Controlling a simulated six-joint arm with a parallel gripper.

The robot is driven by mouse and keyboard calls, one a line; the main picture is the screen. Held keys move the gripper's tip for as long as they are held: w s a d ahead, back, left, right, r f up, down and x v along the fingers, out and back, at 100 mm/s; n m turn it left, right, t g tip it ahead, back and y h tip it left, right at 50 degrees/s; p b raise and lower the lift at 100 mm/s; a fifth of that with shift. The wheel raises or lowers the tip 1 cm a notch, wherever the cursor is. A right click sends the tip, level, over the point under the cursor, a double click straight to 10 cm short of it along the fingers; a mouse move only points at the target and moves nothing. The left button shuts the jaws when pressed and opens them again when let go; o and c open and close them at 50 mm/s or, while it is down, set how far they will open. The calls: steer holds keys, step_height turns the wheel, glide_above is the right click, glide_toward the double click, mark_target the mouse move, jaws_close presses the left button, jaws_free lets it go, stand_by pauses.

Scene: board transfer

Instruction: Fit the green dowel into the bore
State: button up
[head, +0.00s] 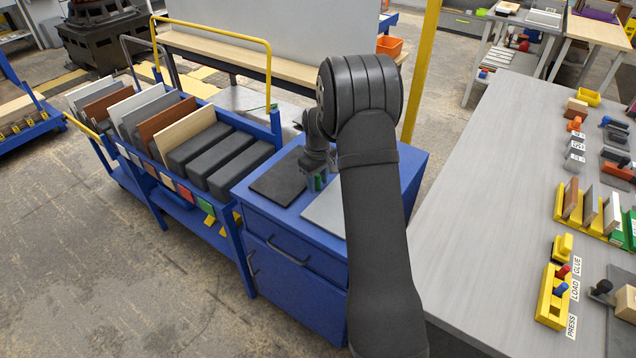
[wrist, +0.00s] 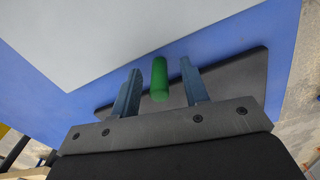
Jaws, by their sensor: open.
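The green dowel (wrist: 159,80) shows in the wrist view between the two fingers of my gripper (wrist: 160,66), with a gap on each side. My gripper is open and does not touch the dowel. In the head view my gripper (head: 316,172) points down over the blue cabinet (head: 290,246), between a dark mat and a light grey plate. A bit of green shows at its fingers there, mostly hidden. I cannot make out the bore in either view.
The dark mat (head: 284,178) and the grey plate (head: 328,212) lie on the cabinet top. A blue cart (head: 200,222) with upright boards stands to the left. On the right, a grey bench (head: 470,215) carries a yellow block (head: 545,312) with red and blue pegs.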

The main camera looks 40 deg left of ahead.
jaws_close()
steer(key=shift+r, duration=0.15)
